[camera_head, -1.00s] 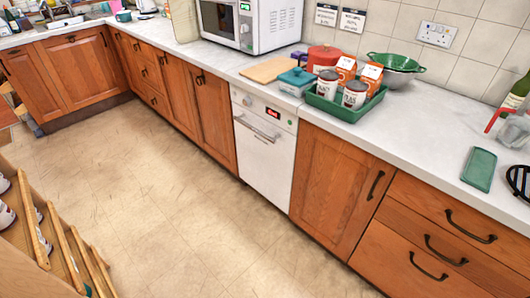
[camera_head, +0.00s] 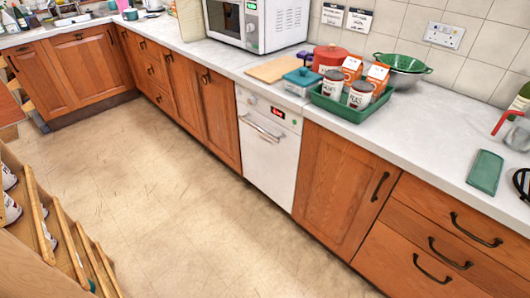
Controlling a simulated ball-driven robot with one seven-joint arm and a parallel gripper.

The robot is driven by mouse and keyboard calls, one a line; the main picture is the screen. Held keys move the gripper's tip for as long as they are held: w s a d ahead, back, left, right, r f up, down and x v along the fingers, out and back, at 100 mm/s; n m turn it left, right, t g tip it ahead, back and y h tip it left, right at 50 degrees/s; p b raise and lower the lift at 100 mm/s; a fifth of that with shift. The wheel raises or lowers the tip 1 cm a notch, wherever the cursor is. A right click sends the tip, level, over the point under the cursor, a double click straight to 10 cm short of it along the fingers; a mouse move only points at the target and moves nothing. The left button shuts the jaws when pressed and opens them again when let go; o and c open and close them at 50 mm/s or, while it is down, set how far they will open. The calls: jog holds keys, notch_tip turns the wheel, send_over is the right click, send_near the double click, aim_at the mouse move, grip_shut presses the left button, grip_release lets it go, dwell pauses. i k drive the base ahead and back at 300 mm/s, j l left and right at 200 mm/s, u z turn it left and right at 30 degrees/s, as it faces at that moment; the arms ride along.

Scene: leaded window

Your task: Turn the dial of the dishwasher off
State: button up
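The white dishwasher (camera_head: 268,157) is built in under the counter, between wooden cupboard doors. Its door is shut, with a bar handle (camera_head: 260,128) across the upper part. The dial (camera_head: 252,99) is a small round knob at the left of the top control panel. A small red lit display (camera_head: 278,113) shows on the panel's right side. The dial's setting is too small to read. My gripper is not in view.
A green tray (camera_head: 347,108) with cans and cartons stands on the counter above the dishwasher. A microwave (camera_head: 258,22) is further left. The floor (camera_head: 150,195) before the dishwasher is clear. A wooden rack (camera_head: 52,235) stands at the lower left.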

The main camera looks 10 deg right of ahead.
aim_at(252, 100)
jog(key=i+j, duration=0.2)
jog(key=i, duration=0.25)
jog(key=i+j, duration=0.2)
jog(key=i, duration=0.25)
jog(key=i+j, duration=0.2)
jog(key=i, duration=0.3)
jog(key=i+j+z, duration=0.1)
jog(key=i, duration=0.35)
jog(key=i+l, duration=0.1)
jog(key=i, duration=0.35)
